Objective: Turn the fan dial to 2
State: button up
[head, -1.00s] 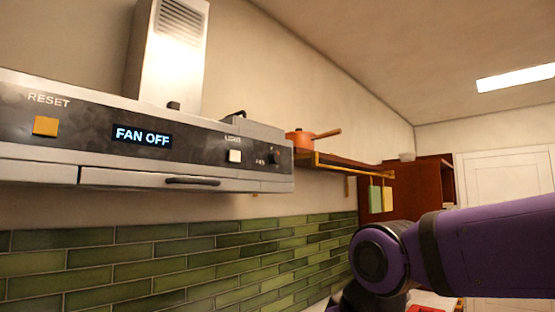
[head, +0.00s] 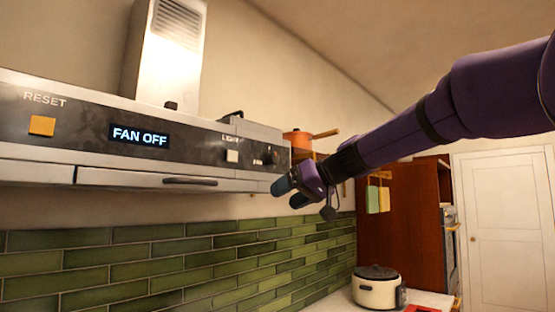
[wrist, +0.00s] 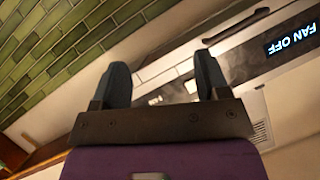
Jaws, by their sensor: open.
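The range hood's dark control panel (head: 190,142) has a lit display (head: 140,136) reading FAN OFF. The dark fan dial (head: 270,157) is at the panel's right end, beside the small FAN label. My gripper (head: 290,192) is in front of and just below the hood's right end, apart from the dial. In the wrist view my gripper (wrist: 163,85) is open with two dark fingers spread and nothing between them. The panel's end shows small beyond the fingers there. The wrist view also shows the display (wrist: 291,42), tilted. The dial's pointer setting is too small to read.
A yellow RESET button (head: 42,126) and a white LIGHT button (head: 232,156) share the panel. A drawer handle (head: 190,181) runs below. An orange pan (head: 298,139) sits on a shelf behind my arm. A rice cooker (head: 377,289) stands on the counter below.

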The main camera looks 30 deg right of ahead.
aim_at(276, 158)
jog(key=w+d+r+n+t, duration=0.1)
jog(key=w+d+r+t, duration=0.5)
jog(key=w+d+r, duration=0.5)
jog(key=x, duration=0.5)
jog(key=d+x, duration=0.1)
jog(key=x, duration=0.2)
jog(key=shift+w+a+r, duration=0.1)
jog(key=shift+w+r, duration=0.3)
jog(key=shift+w, duration=0.05)
jog(key=shift+c, duration=0.5)
jog(key=c, duration=0.8)
jog(key=shift+c, duration=0.2)
